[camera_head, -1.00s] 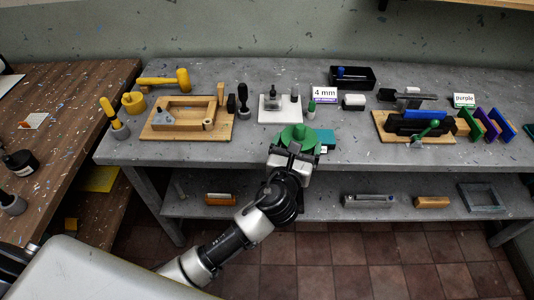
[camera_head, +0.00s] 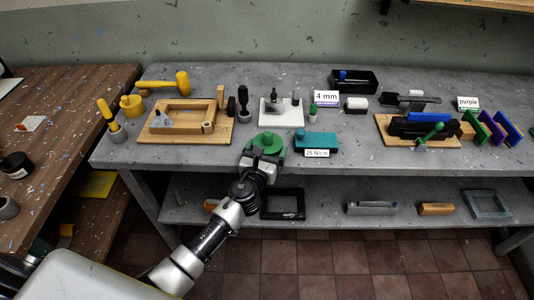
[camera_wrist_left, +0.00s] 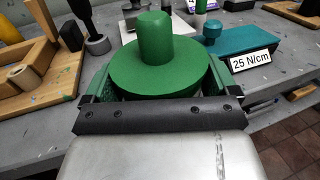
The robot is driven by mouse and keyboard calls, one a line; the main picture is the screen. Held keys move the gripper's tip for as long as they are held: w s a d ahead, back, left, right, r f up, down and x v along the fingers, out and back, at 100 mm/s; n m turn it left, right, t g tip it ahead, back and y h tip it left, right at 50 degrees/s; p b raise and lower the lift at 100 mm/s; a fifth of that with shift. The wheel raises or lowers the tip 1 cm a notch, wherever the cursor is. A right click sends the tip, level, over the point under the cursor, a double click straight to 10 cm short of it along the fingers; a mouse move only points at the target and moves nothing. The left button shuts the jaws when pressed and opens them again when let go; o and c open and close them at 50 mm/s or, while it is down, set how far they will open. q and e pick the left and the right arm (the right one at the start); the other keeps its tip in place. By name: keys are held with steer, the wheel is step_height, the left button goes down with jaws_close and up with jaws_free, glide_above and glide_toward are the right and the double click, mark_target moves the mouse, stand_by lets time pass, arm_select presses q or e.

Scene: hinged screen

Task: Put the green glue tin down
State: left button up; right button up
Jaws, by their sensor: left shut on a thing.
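The green glue tin (camera_head: 267,141), a round dark green body with a narrower knob on top, is upright at the front edge of the grey bench. My left gripper (camera_head: 263,153) is shut on it from the front. In the left wrist view the tin (camera_wrist_left: 153,62) sits between the two fingers (camera_wrist_left: 155,88), one on each side. Its underside is hidden, so I cannot tell whether it touches the bench. My right gripper is not in view.
A teal block (camera_head: 317,140) labelled 25 N/cm lies just right of the tin. A white plate (camera_head: 291,118) is behind it, and a wooden frame on a board (camera_head: 222,134) is to the left.

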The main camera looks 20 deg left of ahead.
arm_select(q)
steer(key=o, duration=0.9)
steer(key=shift+f, duration=0.2)
steer(key=s+b, duration=0.1)
steer(key=s, duration=0.9)
steer(key=s+a+f+n+g, duration=0.25)
steer(key=s+f+n, duration=0.2)
steer(key=f, duration=0.55)
steer(key=s+a+f+n+g+y, duration=0.1)
steer(key=s+f+n+g, duration=0.3)
steer(key=f, duration=0.5)
steer(key=s+a+f+n+g, duration=0.1)
steer(key=s+f+n+g, duration=0.1)
steer(key=f+n, duration=0.6)
steer(key=s+f+n+g, duration=0.2)
steer(key=s+f+n, duration=0.3)
steer(key=s, duration=0.5)
steer(key=s+a+f+n+g, duration=0.1)
steer(key=s+f+n+g, duration=0.2)
steer(key=s+f+n, duration=0.3)
steer(key=s+f+n+g, duration=0.3)
steer(key=s+f+n, duration=0.3)
steer(key=s, duration=0.9)
step_height(320, 180, down, 3)
steer(key=shift+s+a+r+h, duration=0.1)
steer(key=shift+s+a+h, duration=0.1)
steer(key=shift+a+h, duration=0.1)
